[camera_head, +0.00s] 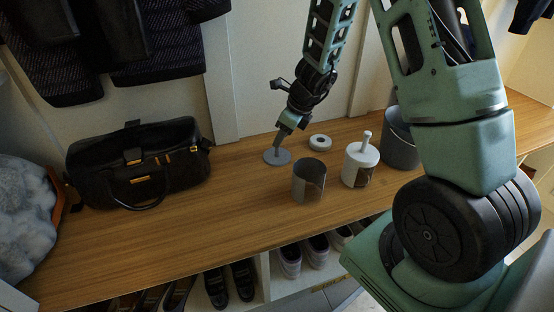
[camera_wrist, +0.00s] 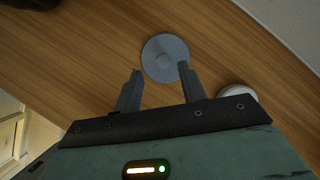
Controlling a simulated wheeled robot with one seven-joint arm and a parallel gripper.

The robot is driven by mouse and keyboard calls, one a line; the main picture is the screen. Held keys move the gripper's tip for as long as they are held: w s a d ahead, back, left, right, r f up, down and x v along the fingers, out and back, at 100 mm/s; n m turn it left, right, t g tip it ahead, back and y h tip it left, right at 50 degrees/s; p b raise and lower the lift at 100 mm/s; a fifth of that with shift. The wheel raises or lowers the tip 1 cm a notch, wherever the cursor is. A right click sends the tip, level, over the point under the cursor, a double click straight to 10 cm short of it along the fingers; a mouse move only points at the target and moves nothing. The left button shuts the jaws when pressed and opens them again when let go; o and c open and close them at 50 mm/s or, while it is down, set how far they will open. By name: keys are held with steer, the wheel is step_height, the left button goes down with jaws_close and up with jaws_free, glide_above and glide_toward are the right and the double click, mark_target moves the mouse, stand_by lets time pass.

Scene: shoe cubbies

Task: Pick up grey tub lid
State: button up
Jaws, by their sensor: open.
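The grey tub lid (camera_head: 277,156) is a flat round disc lying on the wooden bench top. Nothing is held. I cannot tell whether the fingers touch the lid.
A white round lid (camera_head: 320,142) lies right of the grey lid. A grey open tub (camera_head: 308,187), a white lidded pot (camera_head: 360,168) and a dark grey bucket (camera_head: 399,150) stand farther right. A black handbag (camera_head: 137,165) sits left. Shoes fill cubbies below the bench (camera_head: 150,245).

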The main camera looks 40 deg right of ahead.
steer(key=b+x, duration=0.1)
steer(key=x, duration=0.1)
steer(key=b+x, duration=0.2)
steer(key=x, duration=0.1)
steer(key=shift+w+d+f, duration=0.15)
steer(key=shift+w, duration=0.15)
jaws_close()
